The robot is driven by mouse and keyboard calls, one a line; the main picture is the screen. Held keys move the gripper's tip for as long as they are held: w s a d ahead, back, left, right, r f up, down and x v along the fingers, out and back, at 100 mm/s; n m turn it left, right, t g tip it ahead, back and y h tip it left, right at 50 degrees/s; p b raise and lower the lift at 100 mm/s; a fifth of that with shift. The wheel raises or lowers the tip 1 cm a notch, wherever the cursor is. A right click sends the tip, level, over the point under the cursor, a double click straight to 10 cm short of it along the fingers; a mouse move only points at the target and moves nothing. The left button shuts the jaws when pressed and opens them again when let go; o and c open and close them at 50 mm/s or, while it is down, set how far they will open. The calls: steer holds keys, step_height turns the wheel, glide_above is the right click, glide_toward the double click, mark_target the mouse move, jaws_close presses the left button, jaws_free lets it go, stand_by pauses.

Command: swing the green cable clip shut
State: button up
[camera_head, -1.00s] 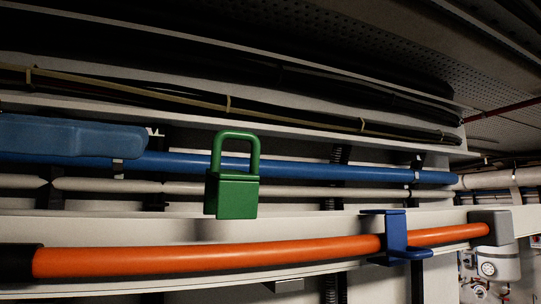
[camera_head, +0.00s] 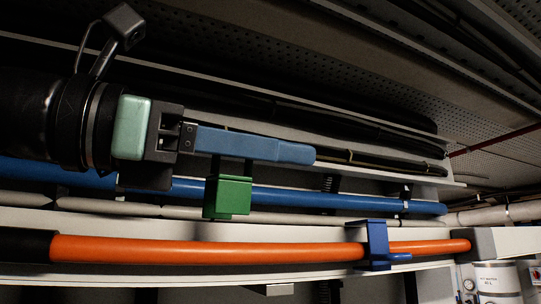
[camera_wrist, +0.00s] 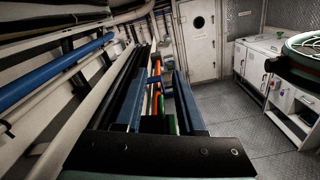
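The green cable clip (camera_head: 228,195) is in the middle of the head view, at the shelf edge above the orange cable. Its block and the lower part of its arch show below my finger; the top of the arch is hidden behind it. A little green of it (camera_wrist: 168,124) shows between my fingers in the wrist view. My gripper (camera_head: 308,154) reaches in from the left, its long blue finger passing across the clip's arch. In the wrist view my gripper (camera_wrist: 159,78) has its two fingers apart, with a gap between them. I cannot tell whether a finger touches the clip.
An orange cable (camera_head: 210,248) runs along the front, with a blue clip (camera_head: 377,240) on it to the right. A blue pipe (camera_head: 370,203) and white pipes run behind. Dark cable bundles lie above. A grey end block (camera_head: 487,242) stands at right.

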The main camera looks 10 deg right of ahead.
steer(key=shift+s, duration=0.1)
jaws_close()
stand_by(1.3)
